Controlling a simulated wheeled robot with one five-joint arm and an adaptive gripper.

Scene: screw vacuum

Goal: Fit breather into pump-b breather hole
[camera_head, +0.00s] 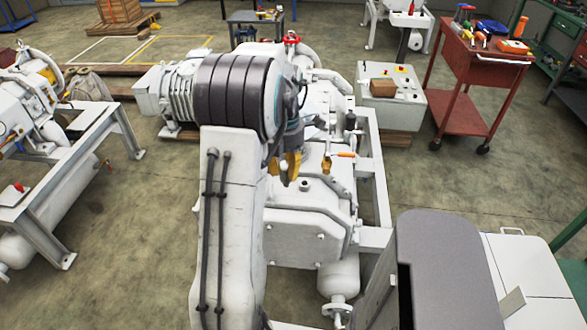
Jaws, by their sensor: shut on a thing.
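The white pump (310,215) stands in the middle, below and beyond my arm. My gripper (284,170), with yellow fingers, points down over the pump's top cover and is shut on the breather (284,164). Only a small pale bit of the breather shows between the fingers; the rest is hidden. I cannot tell whether it touches the pump. The breather hole is not visible to me; my arm and gripper cover part of the pump's top.
A red tool cart (478,75) stands back right. Another white machine on a frame (70,150) is at left. Floor between is clear.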

